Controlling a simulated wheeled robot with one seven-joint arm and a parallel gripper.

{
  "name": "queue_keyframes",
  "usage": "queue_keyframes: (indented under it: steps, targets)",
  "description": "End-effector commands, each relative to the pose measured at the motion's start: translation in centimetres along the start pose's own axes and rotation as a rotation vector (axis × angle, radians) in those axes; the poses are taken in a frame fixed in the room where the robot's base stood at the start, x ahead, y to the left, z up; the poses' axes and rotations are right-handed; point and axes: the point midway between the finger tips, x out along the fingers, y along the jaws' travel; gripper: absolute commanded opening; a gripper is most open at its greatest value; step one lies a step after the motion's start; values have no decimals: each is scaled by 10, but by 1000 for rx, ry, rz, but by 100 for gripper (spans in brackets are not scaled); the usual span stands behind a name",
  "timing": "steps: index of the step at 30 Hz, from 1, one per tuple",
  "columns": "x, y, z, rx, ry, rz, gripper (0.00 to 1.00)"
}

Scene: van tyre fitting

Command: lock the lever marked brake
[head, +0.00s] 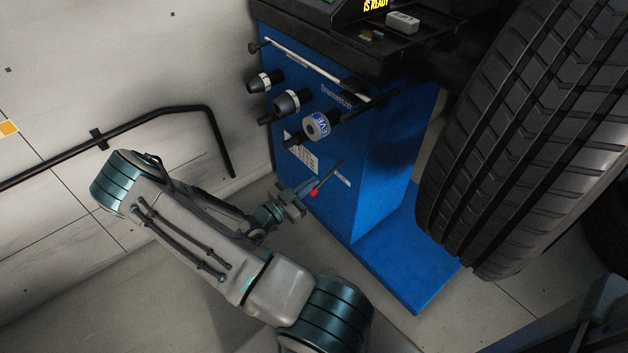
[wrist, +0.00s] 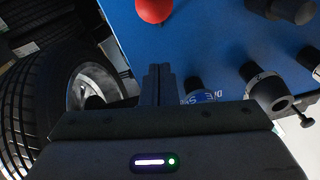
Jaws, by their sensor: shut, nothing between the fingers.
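A lever with a red ball knob (head: 313,192) and a thin dark rod sticks out low on the front of the blue machine (head: 385,190). A small white label (head: 342,180) lies beside the rod; I cannot read its text. My gripper (head: 303,188) is right by the knob in the head view; I cannot tell whether they touch. In the wrist view my shut, empty fingers (wrist: 158,70) point at the blue panel. The red knob (wrist: 155,8) shows there beyond the fingertips, at the top edge, with a gap in the picture.
Above the lever, several dark cones and a grey-blue collar (head: 317,125) stick out on pegs from the panel. A large tyre (head: 535,140) stands at the right. A black rail (head: 150,145) runs at the left. The floor in front of the panel is clear.

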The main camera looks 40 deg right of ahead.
Motion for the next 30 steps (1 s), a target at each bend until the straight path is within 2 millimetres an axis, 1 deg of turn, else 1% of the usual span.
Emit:
queue_keyframes:
  steps: [1, 6, 9, 12, 17, 30]
  targets:
    - [-13, 0, 1, -2, -2, -5, 0]
    - [-50, 0, 4, -1, 1, -4, 0]
    - [-65, 1, 6, 0, 1, -4, 0]
    - [-75, 1, 7, 0, 3, -3, 0]
    - [-81, 2, 8, 0, 4, -1, 0]
    - [-81, 2, 8, 0, 4, -1, 0]
